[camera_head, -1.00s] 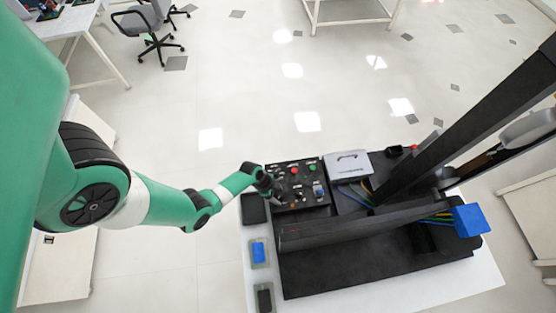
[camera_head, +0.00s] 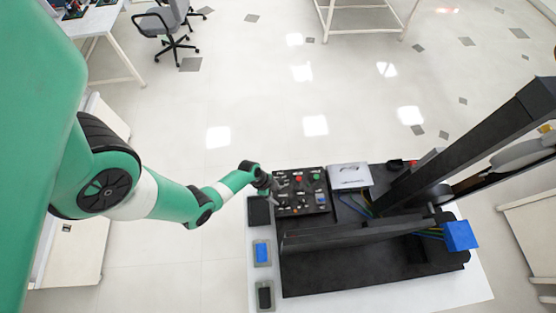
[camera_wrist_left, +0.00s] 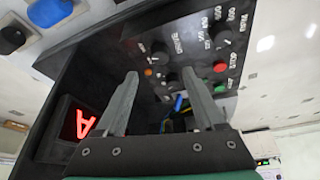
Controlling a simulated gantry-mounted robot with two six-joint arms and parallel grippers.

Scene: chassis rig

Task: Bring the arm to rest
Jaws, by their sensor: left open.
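My left gripper (camera_head: 275,186) is at the left edge of the black control panel (camera_head: 312,206) on the chassis rig. In the left wrist view the gripper (camera_wrist_left: 160,100) has its two grey fingers apart with nothing between them. Behind the fingers the panel (camera_wrist_left: 185,25) shows black knobs, a red button (camera_wrist_left: 219,67), a green button (camera_wrist_left: 220,87) and an orange one (camera_wrist_left: 149,72). I cannot tell whether the fingers touch the panel. My right gripper is not in view.
A red lit display (camera_wrist_left: 85,124) is left of the fingers. A white box (camera_head: 350,176) stands right of the panel. Dark beams (camera_head: 470,140) rise at the right.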

